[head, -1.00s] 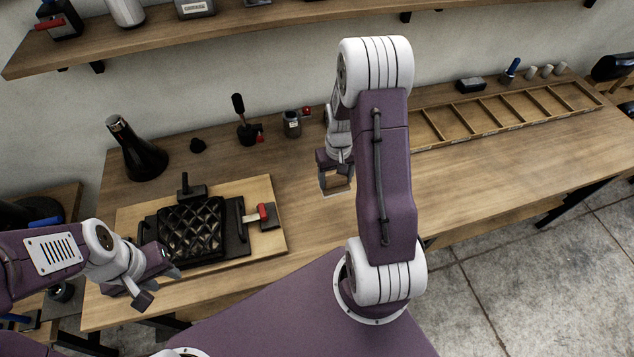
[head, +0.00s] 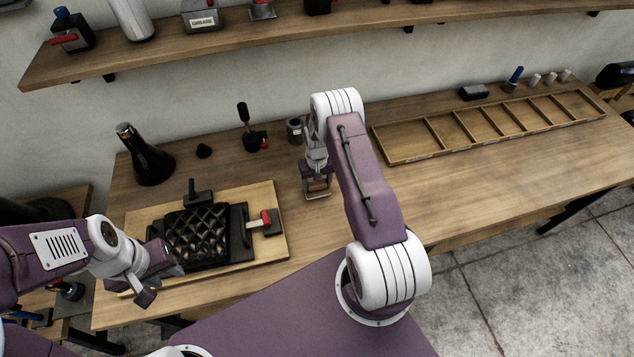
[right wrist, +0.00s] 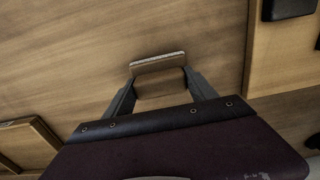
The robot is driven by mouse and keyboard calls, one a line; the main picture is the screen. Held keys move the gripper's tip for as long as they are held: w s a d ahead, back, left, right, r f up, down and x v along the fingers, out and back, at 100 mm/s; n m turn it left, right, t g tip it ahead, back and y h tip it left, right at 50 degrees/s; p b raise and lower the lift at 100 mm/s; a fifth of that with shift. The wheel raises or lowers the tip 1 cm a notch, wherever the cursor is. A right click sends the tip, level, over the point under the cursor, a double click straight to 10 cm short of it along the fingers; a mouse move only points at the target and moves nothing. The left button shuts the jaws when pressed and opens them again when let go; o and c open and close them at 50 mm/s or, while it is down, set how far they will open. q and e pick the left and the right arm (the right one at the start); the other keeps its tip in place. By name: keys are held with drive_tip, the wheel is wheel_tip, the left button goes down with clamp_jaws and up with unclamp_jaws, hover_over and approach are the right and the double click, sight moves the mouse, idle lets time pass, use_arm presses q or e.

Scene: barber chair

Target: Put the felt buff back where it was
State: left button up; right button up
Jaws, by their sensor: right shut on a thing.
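The felt buff (right wrist: 158,66) shows in the right wrist view as a small brown block with a pale fuzzy edge. It sits between the fingers of my right gripper (right wrist: 160,88), which is shut on it. In the head view, my right gripper (head: 318,190) is over the workbench, to the right of the wooden board (head: 271,197); the buff is hard to make out there. My left gripper (head: 165,279) is open and appears empty, at the front left of the board, near the black quilted pad (head: 196,232).
A red-and-white handled tool (head: 263,219) lies on the board's right side. A long divided wooden tray (head: 405,155) lies along the bench's back right. A dark bottle (head: 148,160) and small items stand behind the board. The bench (head: 450,190) in front of the tray is clear.

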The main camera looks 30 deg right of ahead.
drive_tip(key=shift+s+a+f, duration=0.1)
drive_tip(key=o, duration=1.3)
